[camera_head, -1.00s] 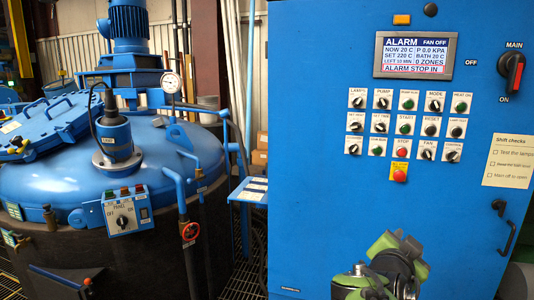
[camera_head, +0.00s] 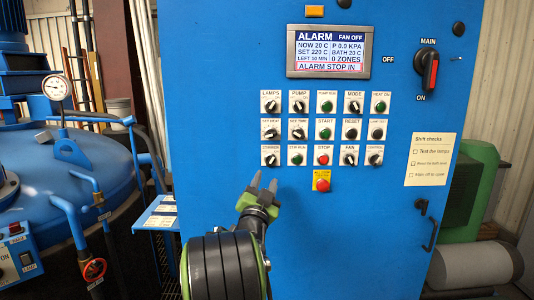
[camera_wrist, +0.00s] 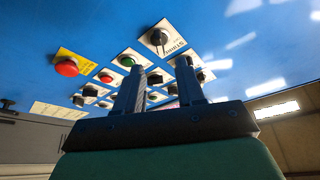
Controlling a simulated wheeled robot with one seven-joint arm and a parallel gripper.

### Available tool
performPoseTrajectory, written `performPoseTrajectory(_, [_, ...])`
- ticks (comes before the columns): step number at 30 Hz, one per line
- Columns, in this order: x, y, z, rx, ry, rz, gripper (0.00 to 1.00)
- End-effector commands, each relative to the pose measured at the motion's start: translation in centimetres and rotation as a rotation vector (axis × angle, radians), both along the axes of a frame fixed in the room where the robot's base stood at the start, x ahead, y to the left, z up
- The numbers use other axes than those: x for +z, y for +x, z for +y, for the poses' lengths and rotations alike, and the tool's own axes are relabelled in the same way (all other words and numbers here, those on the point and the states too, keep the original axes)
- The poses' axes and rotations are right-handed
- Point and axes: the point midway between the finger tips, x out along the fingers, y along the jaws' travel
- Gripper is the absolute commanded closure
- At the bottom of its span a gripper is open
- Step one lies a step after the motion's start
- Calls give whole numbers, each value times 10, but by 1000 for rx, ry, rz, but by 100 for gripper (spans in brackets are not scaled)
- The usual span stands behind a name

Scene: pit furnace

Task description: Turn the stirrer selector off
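The stirrer selector (camera_head: 270,160) is a black knob on a white plate, at the left end of the lowest row of controls on the blue panel. It also shows in the wrist view (camera_wrist: 159,38), beyond my fingertips and upright on its plate. Its exact setting is too small to read. My gripper (camera_head: 265,181) is just below the selector in the head view. In the wrist view the two fingers (camera_wrist: 160,68) stand apart with nothing between them, and the knob appears clear of them.
A red stop button (camera_head: 322,185) on a yellow plate sits right of my gripper. Several other knobs and buttons (camera_head: 323,134) are close above. A main switch (camera_head: 430,71) is at upper right. A small blue shelf (camera_head: 160,215) juts out left of the cabinet.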

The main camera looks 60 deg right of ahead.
Motion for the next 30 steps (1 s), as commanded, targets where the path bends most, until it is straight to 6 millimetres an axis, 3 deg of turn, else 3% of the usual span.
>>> performPoseTrajectory(1, [11,2,-13,-4,1,1,62])
performPoseTrajectory(9, [27,17,-63,-2,0,-1,62])
performPoseTrajectory(20, [26,20,-73,-1,1,1,62])
performPoseTrajectory(27, [26,20,-73,-1,1,1,97])
performPoseTrajectory(30, [26,20,-73,-1,1,1,100])
